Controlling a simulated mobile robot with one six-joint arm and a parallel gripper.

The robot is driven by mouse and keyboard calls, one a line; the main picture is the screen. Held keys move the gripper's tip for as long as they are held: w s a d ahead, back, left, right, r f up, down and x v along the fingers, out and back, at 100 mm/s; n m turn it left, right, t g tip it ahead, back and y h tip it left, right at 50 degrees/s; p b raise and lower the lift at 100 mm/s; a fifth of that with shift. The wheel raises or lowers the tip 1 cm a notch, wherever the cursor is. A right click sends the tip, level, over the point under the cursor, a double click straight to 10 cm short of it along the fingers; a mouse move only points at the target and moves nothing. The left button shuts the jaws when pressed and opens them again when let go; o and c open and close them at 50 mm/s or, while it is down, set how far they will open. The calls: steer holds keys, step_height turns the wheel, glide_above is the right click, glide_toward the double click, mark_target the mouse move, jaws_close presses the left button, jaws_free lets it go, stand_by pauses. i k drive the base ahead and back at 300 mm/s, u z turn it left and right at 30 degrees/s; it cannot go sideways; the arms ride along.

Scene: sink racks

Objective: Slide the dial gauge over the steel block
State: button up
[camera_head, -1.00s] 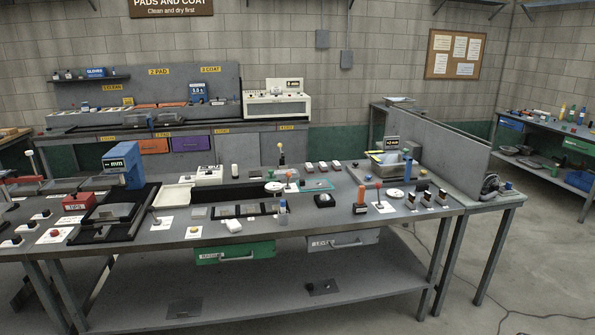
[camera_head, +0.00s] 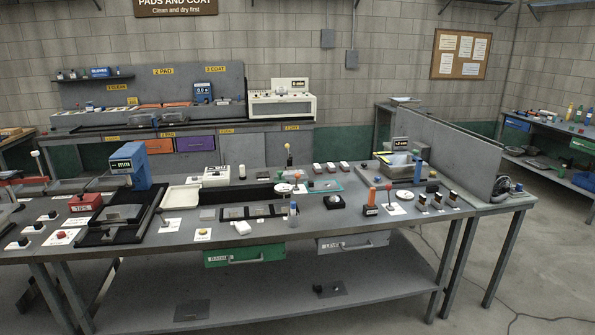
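My gripper is not in view. I cannot surely pick out the dial gauge. A blue upright device (camera_head: 130,165) with a dark display marked "mm" stands at the left of the near bench. A white round disc (camera_head: 284,188) lies mid-bench, too small to tell if it is a dial. I cannot tell which thing is the steel block; a small grey block (camera_head: 207,214) lies left of a black slotted tray (camera_head: 250,212). A grey metal piece (camera_head: 122,213) lies on a black base in front of the blue device.
The near bench (camera_head: 340,228) is crowded: a red box (camera_head: 84,202), a white tray (camera_head: 180,197), an orange-topped stamp (camera_head: 371,204). A green drawer (camera_head: 245,254) hangs under its front edge. A grey partition (camera_head: 453,158) stands at the right. Open floor (camera_head: 540,255) lies at right.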

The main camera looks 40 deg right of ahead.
mark_target(281, 187)
steer(key=u, duration=0.05)
steer(key=i, duration=1)
steer(key=z, duration=0.05)
